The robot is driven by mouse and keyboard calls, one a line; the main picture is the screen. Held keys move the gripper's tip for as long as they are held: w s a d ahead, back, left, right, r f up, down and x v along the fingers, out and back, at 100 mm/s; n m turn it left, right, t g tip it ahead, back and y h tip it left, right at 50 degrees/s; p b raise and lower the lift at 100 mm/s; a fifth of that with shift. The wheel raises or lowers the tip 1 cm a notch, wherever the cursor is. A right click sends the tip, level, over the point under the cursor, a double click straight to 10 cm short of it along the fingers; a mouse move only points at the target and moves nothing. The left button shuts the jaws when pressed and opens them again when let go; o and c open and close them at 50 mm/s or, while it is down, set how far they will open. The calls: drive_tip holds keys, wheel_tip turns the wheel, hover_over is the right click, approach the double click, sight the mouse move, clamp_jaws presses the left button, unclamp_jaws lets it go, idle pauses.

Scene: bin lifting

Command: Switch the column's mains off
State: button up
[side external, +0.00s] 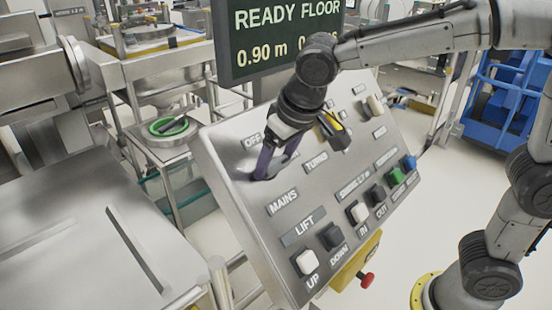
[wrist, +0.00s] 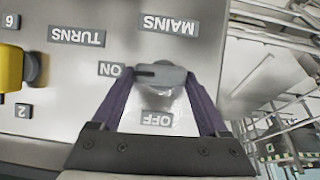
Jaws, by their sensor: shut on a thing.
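The mains switch is a grey rotary knob (wrist: 165,78) on the sloping metal control panel (side external: 222,165), between the MAINS label (wrist: 169,25) and the OFF label (wrist: 157,119). In the wrist view, its dark-marked pointer is turned left to the ON label (wrist: 111,70). My gripper (side external: 263,172) is down at the panel, with its purple fingers on either side of the knob. It is shut on the knob, also in the wrist view (wrist: 160,82). In the side view, the fingers hide the knob.
A yellow-and-black knob (side external: 333,130) stands close beside my gripper. Several push-buttons line the panel's front, including the white UP button (side external: 306,262). A red knob (side external: 367,280) sits below the panel. The display (side external: 283,38) behind reads READY FLOOR, 0.90 m.

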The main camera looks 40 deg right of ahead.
drive_tip(key=n+h, duration=0.2)
drive_tip(key=n, duration=0.1)
drive_tip(key=shift+a+n, duration=0.3)
drive_tip(key=n, duration=0.1)
drive_tip(key=n+t+h, duration=0.1)
drive_tip(key=n+h, duration=0.1)
drive_tip(key=shift+a+n, duration=0.25)
drive_tip(key=shift+n, duration=0.15)
drive_tip(key=n+t, duration=0.1)
drive_tip(key=n, duration=0.1)
drive_tip(key=n+t+h, duration=0.1)
drive_tip(key=n, duration=0.1)
drive_tip(key=shift+s+a+f, duration=0.1)
drive_tip(key=shift+s+a, duration=0.05)
drive_tip(key=shift+s+a+f+n+t+h, duration=0.1)
drive_tip(key=shift+n+t+h, duration=0.6)
drive_tip(key=shift+n, duration=1)
drive_tip(key=o, duration=1.2)
drive_tip(key=shift+o, duration=0.2)
drive_tip(key=shift+s, duration=0.1)
drive_tip(key=v, duration=0.7)
drive_tip(key=shift+s, duration=0.2)
